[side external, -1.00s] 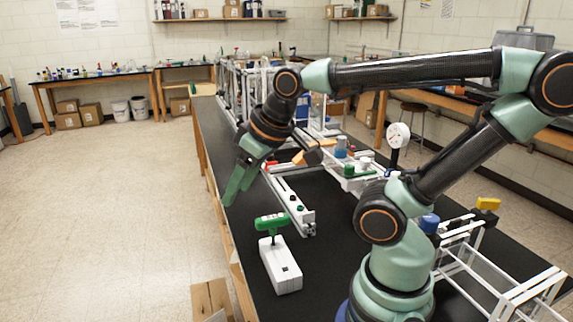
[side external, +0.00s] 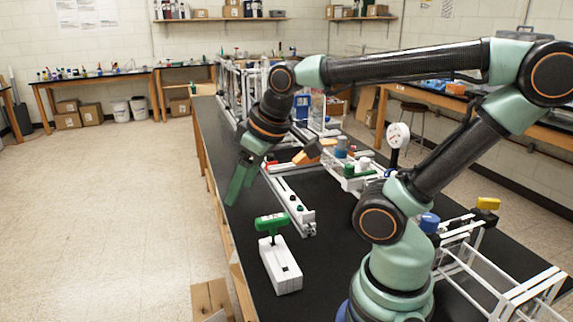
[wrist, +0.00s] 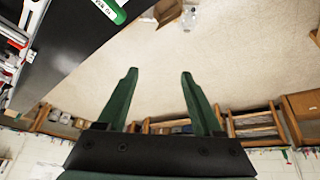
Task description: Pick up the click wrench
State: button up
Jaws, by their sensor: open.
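The click wrench (side external: 271,222) has a green T-shaped handle with a white label and a dark shaft. It stands upright in a white block (side external: 281,266) near the table's left edge. Its green handle also shows, cut off, at the top of the wrist view (wrist: 112,9). My gripper (side external: 234,203) is open and empty, with green fingers pointing down over the table's left edge. It is beyond the wrench and apart from it. In the wrist view, only floor and furniture show between the fingers (wrist: 159,74).
A white extrusion rail (side external: 288,203) lies behind the block. A frame with a green block (side external: 355,170) and a round dial gauge (side external: 397,135) stands to the right. The black tabletop (side external: 328,262) is clear right of the white block. A cardboard box (side external: 210,299) sits below.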

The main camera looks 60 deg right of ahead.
jog(key=d+f+n+g, duration=0.3)
jog(key=d+n+g, duration=0.3)
jog(key=d, duration=0.5)
jog(key=n+t, duration=0.1)
jog(key=n, duration=0.1)
send_over(272, 217)
jog(key=f, duration=0.6)
jog(key=shift+s+d+f, duration=0.2)
jog(key=shift+s+f, duration=0.1)
jog(key=shift+f, duration=0.1)
jog(key=shift+w+a+f, duration=0.1)
jog(key=shift+w+f, duration=0.05)
jog(key=shift+f, duration=1.2)
jog(key=shift+w+a+f, duration=0.1)
jog(key=shift+f, duration=1.25)
jog(key=shift+f, duration=0.2)
jog(key=shift+c, duration=0.3)
grip_shut()
jog(key=shift+r, duration=0.15)
